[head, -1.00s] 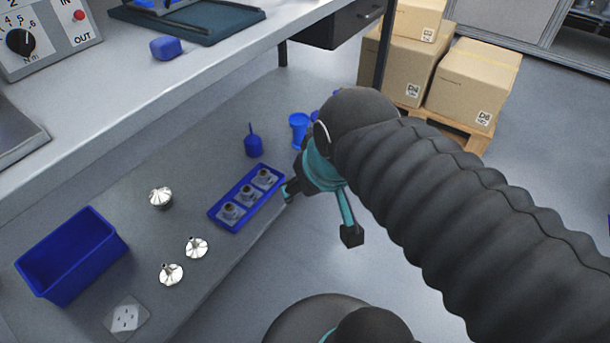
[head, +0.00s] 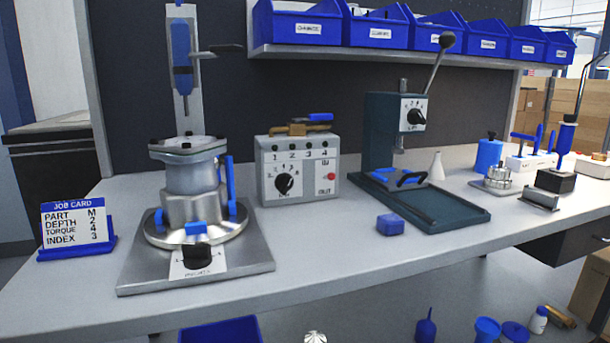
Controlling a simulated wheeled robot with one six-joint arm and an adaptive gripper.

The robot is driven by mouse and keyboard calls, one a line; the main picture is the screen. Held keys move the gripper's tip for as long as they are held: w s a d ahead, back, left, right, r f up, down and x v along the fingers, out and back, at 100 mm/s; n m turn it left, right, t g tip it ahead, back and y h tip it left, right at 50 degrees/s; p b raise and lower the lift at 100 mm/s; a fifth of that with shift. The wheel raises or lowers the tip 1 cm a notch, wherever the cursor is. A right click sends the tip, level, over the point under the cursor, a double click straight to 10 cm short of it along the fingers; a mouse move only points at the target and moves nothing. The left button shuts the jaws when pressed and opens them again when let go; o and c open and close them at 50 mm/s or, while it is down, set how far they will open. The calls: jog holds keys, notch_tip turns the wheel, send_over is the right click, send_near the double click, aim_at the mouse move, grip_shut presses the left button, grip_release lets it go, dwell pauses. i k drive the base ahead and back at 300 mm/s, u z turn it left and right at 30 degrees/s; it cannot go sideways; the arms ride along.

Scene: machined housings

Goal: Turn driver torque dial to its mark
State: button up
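The driver torque dial appears to be the round black knob (head: 284,183) on the front of a grey control box (head: 298,165), left of the middle of the bench. Small numbers ring it, too small to read surely, and I cannot tell exactly which one its pointer meets. The box also has a numbered row 1 to 4 on top and a red button (head: 331,176) at right. A job card (head: 76,228) at the left reads part M, depth 2, torque 4, index 3. My gripper is not in view now.
A clamping fixture (head: 193,190) with a black front knob (head: 197,257) stands left of the box. A green press (head: 392,140) with its own dial (head: 415,117) stands right. Blue bins (head: 300,24) hang above. The bench front (head: 330,262) is clear.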

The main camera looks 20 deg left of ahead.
aim_at(284, 182)
jog(key=k, duration=1)
jog(key=u, duration=1.3)
jog(key=i, duration=1)
jog(key=z, duration=1.3)
